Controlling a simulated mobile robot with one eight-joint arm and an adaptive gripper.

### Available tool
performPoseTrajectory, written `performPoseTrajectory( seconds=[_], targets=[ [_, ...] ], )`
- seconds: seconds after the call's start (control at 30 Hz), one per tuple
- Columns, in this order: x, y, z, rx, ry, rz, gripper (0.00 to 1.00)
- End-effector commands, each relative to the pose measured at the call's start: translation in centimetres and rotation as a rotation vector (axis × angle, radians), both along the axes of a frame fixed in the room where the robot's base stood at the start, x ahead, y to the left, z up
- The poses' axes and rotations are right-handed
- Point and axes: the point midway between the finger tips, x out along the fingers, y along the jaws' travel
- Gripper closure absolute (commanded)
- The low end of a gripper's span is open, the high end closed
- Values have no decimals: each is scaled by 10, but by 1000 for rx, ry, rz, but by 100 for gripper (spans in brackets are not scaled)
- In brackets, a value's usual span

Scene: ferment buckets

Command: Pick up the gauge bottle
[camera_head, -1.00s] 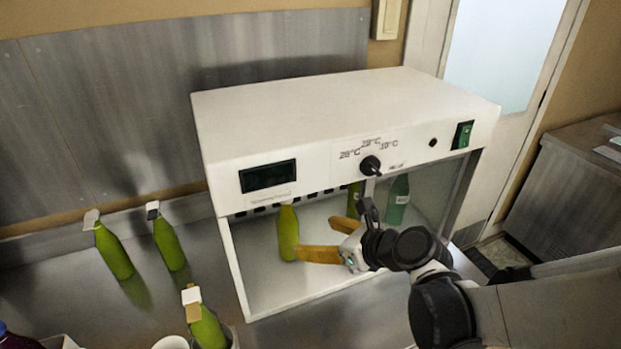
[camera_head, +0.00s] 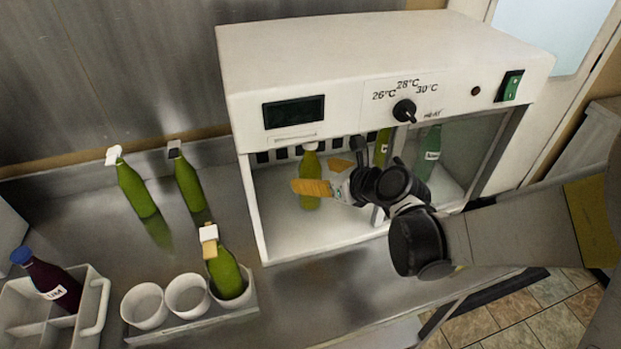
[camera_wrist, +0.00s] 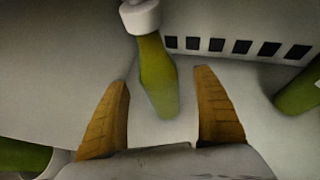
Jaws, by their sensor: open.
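A yellow-green bottle with a white cap (camera_head: 311,163) stands inside the white heated cabinet (camera_head: 370,50). No marking on it is readable, so I cannot tell from looks alone that it is the gauge bottle. My gripper (camera_head: 312,176) reaches in through the cabinet's open front, its orange fingers apart. One finger crosses in front of the bottle's lower body; the other is behind to its right. In the wrist view the bottle (camera_wrist: 157,76) shows between the two open fingertips (camera_wrist: 160,80), with no clear contact.
A labelled yellow-green bottle (camera_head: 383,147) and a teal bottle (camera_head: 430,150) stand further right in the cabinet. Two green bottles (camera_head: 136,188) (camera_head: 188,180) stand left. A tagged bottle (camera_head: 226,272) sits in a cup rack (camera_head: 185,326). A caddy (camera_head: 92,301) holds a dark bottle (camera_head: 52,283).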

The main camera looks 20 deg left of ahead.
Motion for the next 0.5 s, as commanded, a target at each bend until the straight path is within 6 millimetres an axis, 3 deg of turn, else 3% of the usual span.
performPoseTrajectory(
  seconds=[0.13, 0.37, 0.5],
  targets=[
    [11, 17, -13, 0, 0, 2, 21],
    [12, 18, -12, 0, 0, 0, 21],
    [12, 18, -12, 0, 0, 0, 63]
  ],
)
